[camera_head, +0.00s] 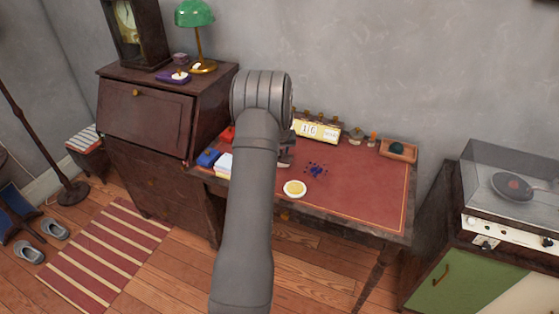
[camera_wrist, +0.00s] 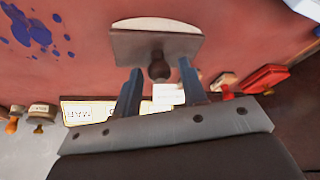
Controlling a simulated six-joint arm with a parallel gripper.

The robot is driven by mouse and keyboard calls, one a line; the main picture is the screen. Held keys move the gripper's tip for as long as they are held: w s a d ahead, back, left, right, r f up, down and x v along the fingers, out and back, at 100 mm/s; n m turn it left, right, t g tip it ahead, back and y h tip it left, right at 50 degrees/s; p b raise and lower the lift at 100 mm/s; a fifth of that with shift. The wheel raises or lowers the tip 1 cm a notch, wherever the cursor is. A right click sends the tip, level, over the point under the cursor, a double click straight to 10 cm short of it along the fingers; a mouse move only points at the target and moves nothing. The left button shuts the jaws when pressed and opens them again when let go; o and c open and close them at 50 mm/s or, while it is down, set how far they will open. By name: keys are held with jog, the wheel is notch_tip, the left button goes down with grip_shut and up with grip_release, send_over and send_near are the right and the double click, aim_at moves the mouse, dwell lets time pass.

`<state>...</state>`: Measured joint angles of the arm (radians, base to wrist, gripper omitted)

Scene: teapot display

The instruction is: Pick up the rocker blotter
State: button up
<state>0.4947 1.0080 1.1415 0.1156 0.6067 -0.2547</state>
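In the wrist view, the rocker blotter (camera_wrist: 155,43) has a flat brown-grey top, a pale curved edge and a dark round knob. It is on the red desk top (camera_wrist: 240,50). My gripper (camera_wrist: 160,67) is open, with one finger on each side of the knob and visible gaps between. Whether the fingertips are low enough to be level with the knob I cannot tell. In the head view my arm hides the blotter and most of my gripper (camera_head: 286,152).
Blue ink spots (camera_head: 316,169) and a small yellow-topped dish (camera_head: 294,188) are on the desk. A calendar block (camera_head: 316,130) and several stamps stand along the back. A red object (camera_wrist: 264,78) and blue and white items (camera_head: 208,158) are at the desk's left end.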

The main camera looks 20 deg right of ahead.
grip_shut()
jog(key=shift+r, duration=0.15)
jog(key=shift+r, duration=0.25)
notch_tip(320, 180, up, 4)
jog(key=shift+f, duration=0.1)
jog(key=s+d+r, duration=0.6)
jog(key=s, duration=0.4)
jog(key=shift+d+r, duration=0.15)
jog(key=shift+r, duration=0.1)
jog(key=shift+w, duration=0.1)
